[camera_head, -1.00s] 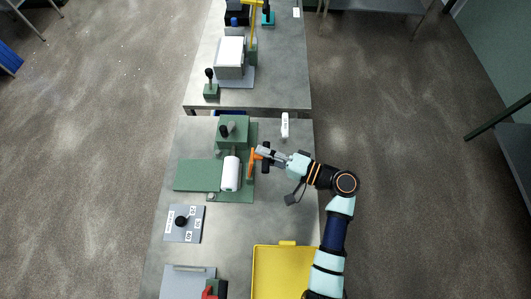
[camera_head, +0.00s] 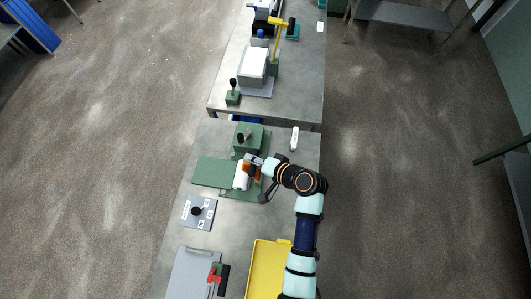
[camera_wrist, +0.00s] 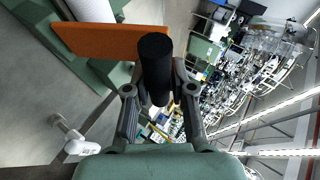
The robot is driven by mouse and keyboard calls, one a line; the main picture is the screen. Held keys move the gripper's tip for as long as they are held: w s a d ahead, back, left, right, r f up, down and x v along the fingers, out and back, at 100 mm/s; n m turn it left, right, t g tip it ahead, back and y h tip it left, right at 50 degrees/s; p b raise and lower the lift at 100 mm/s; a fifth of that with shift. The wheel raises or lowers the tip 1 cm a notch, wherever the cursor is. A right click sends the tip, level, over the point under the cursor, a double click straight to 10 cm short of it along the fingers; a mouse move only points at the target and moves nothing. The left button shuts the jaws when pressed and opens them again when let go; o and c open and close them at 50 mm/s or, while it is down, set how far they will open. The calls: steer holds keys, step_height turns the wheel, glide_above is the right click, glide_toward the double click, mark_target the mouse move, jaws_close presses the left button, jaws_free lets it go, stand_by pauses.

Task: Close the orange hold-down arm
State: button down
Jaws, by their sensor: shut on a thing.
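The orange hold-down arm (camera_head: 246,168) lies over the far right part of the white roll (camera_head: 241,179) on the green machine. My gripper (camera_head: 253,161) is at the arm's handle and hides part of it. In the wrist view the orange arm (camera_wrist: 105,42) is a flat bar with a black cylindrical handle (camera_wrist: 155,62). My gripper's fingers (camera_wrist: 160,92) are shut on this handle, one on each side. The white roll (camera_wrist: 92,10) shows behind the bar. Whether the bar touches the roll I cannot tell.
A green block with a black knob (camera_head: 248,138) stands just behind the roll. A white labelled thing (camera_head: 294,138) lies to the right. A grey plate with a black knob (camera_head: 198,211) and a yellow tray (camera_head: 268,270) are nearer.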

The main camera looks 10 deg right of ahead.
steer(key=w+a+f+n+g+h+p, duration=0.2)
steer(key=w+a+f+g+h+p, duration=0.1)
steer(key=a+f+h, duration=0.4)
steer(key=shift+w+a+g+h+p, duration=0.3)
steer(key=shift+a+g+h+p, duration=0.3)
steer(key=shift+g+h, duration=0.2)
steer(key=shift+a, duration=0.1)
steer(key=c, duration=1)
jaws_free()
steer(key=shift+r, duration=0.15)
steer(key=v, duration=1.1)
steer(key=shift+s+r, duration=0.2)
steer(key=shift+r, duration=0.15)
